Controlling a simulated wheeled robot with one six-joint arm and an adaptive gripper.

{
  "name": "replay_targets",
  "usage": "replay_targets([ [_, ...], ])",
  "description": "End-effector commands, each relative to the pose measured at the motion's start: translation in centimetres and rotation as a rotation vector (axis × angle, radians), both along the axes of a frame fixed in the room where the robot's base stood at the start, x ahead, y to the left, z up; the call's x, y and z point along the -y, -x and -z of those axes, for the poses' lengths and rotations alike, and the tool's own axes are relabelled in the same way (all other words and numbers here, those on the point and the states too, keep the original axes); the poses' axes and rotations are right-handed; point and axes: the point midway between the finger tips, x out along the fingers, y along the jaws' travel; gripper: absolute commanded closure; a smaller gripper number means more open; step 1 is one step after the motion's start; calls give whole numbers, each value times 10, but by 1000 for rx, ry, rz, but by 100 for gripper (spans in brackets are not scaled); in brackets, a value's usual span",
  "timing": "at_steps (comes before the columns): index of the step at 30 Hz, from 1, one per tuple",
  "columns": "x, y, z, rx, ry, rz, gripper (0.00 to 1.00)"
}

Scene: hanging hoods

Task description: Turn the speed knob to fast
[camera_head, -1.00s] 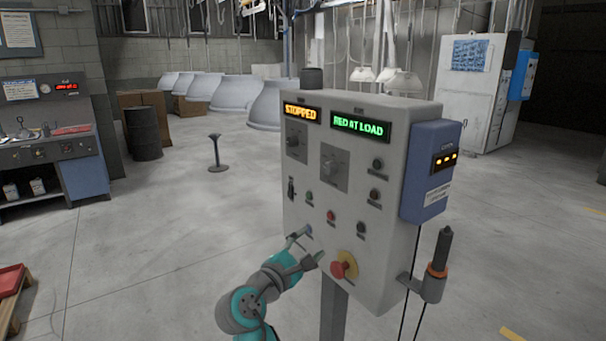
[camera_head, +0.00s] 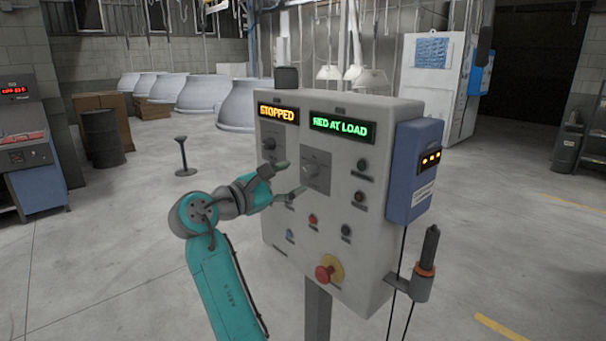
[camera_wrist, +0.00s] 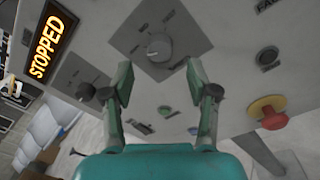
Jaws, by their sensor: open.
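The grey control panel (camera_head: 345,230) carries two round knobs on dark square plates. The right knob (camera_head: 312,171) is below the green display; in the wrist view it (camera_wrist: 158,49) shows a light pointer mark. The left knob (camera_head: 269,145) is below the STOPPED display and appears at the lower left in the wrist view (camera_wrist: 85,91). My gripper (camera_head: 292,178) is open and empty, just left of the right knob. In the wrist view its fingertips (camera_wrist: 160,72) are spread, with that knob beyond the gap.
A red stop button (camera_head: 325,273) sticks out low on the panel. Small buttons (camera_head: 313,219) lie below the knobs. A blue box (camera_head: 412,170) and a handle on a bracket (camera_head: 427,262) are on the right side.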

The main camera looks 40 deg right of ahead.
Motion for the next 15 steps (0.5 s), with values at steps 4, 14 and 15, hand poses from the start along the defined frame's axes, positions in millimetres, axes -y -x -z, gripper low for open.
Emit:
replay_targets([
  [4, 25, -2, 0, 0, 0, 1, 41],
  [14, 50, -5, 0, 1, 0, -1, 41],
  [15, 50, -5, 0, 1, 0, -1, 41],
])
